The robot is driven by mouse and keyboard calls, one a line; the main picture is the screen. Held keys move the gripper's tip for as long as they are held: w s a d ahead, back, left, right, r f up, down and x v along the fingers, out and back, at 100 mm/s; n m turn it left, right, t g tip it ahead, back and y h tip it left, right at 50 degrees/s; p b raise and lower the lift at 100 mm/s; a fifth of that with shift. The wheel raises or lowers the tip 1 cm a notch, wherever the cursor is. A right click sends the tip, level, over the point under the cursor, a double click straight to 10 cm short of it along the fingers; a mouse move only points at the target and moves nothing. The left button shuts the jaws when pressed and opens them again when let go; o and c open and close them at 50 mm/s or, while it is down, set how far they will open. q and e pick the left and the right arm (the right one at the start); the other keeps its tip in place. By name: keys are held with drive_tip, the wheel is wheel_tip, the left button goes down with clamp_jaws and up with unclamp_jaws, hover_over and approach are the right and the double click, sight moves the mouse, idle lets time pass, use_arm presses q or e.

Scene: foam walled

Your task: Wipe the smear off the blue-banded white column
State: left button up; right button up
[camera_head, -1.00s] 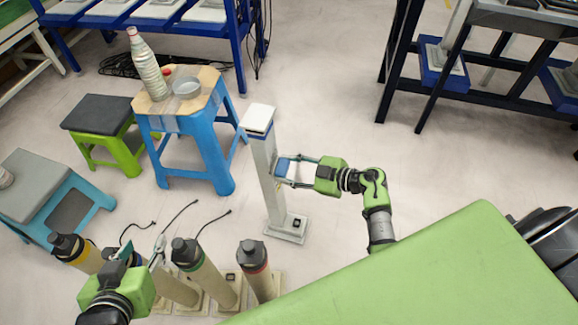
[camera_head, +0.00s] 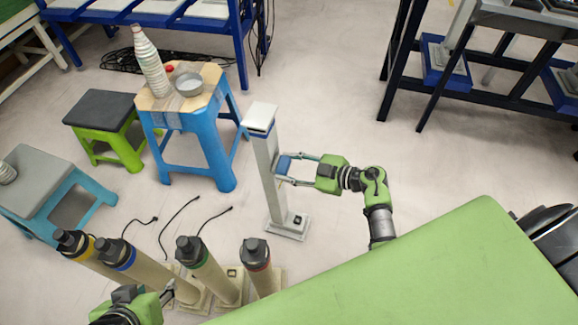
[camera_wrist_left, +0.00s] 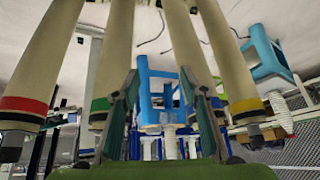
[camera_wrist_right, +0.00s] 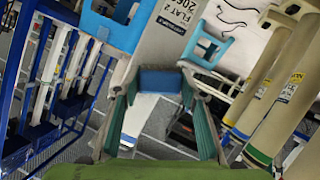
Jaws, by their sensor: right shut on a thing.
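The white column (camera_head: 265,165) stands upright on a square base, with a blue band (camera_head: 262,134) just under its cap. My right gripper (camera_head: 290,168) is shut on a blue pad (camera_wrist_right: 160,80) and holds it at the column's right side, below the band. The column fills the top middle of the right wrist view (camera_wrist_right: 165,40), behind the pad; whether they touch I cannot tell. I cannot make out the smear in any view. My left gripper (camera_head: 168,291) is low at the left, beside the cream columns. Its fingers are apart and empty in the left wrist view (camera_wrist_left: 160,95).
Several cream columns with black caps and coloured bands stand at lower left, including a blue-banded one (camera_head: 120,258). A blue stool (camera_head: 190,130) with a bottle (camera_head: 149,62) and bowl (camera_head: 189,84) stands left of the white column. Cables lie on the floor. Floor right of the column is open.

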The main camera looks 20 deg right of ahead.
drive_tip(key=shift+r+p, duration=0.5)
use_arm(q)
drive_tip(key=s+a+g+p, duration=0.2)
drive_tip(key=s+g, duration=0.1)
drive_tip(key=s, duration=0.2)
use_arm(e)
drive_tip(key=w+d+r, duration=0.2)
drive_tip(key=w, duration=0.1)
drive_tip(key=shift+w+d, duration=0.1)
drive_tip(key=shift+d, duration=0.05)
drive_tip(key=shift+s+a+f+p, duration=0.1)
drive_tip(key=shift+s+a+p, duration=0.1)
drive_tip(key=shift+p, duration=0.15)
drive_tip(key=shift+s+a+p, duration=0.4)
drive_tip(key=shift+a+p, duration=0.05)
drive_tip(key=shift+p, duration=0.05)
drive_tip(key=shift+s+a+p, duration=0.75)
drive_tip(key=shift+s+p, duration=0.05)
drive_tip(key=shift+p, duration=0.1)
use_arm(q)
wheel_tip(320, 180, down, 13)
drive_tip(key=shift+w+d+y, duration=0.2)
drive_tip(key=shift+d+y, duration=0.1)
drive_tip(key=shift+d, duration=0.1)
drive_tip(key=shift+f, duration=0.1)
